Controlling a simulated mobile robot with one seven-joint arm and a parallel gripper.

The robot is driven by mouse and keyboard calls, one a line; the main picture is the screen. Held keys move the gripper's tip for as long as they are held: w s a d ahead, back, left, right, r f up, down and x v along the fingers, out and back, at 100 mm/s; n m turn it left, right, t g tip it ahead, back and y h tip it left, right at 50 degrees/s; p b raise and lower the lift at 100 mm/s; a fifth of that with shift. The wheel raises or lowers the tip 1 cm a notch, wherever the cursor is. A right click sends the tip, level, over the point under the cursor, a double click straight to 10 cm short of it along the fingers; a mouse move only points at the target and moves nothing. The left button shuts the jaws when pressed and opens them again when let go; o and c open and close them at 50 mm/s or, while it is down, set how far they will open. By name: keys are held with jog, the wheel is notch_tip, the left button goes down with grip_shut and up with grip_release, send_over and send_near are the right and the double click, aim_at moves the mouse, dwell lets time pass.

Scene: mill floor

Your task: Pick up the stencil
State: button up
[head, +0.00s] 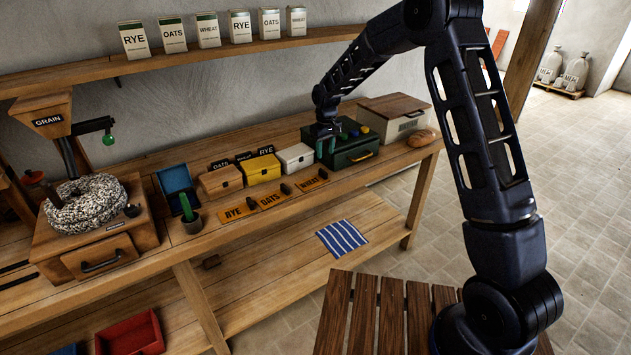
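Three orange plates with black lettering lie in a row along the front of the workbench in the head view; they look like stencils. They read RYE (237,212), OATS (270,200) and WHEAT (312,183). Each has a small dark knob or block at its upper edge. My gripper (325,147) points down at the dark green box, behind and to the right of the WHEAT plate. Its two green fingers look apart, with nothing seen between them.
Behind the plates stand a brown box (220,182), a yellow box (261,169) and a white box (295,158). The dark green box (354,152) holds coloured knobs. Bread (421,138) lies at the right end. A striped cloth (341,238) lies on the lower shelf.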

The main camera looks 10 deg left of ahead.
aim_at(323, 171)
notch_tip(323, 171, down, 3)
jog(key=shift+f, duration=0.15)
jog(key=shift+s+a+f, duration=0.1)
jog(key=shift+a+f, duration=0.1)
jog(key=shift+f, duration=1.15)
jog(key=shift+s+a+f, duration=0.1)
jog(key=shift+a+f, duration=0.05)
jog(key=shift+f, duration=1.15)
grip_shut()
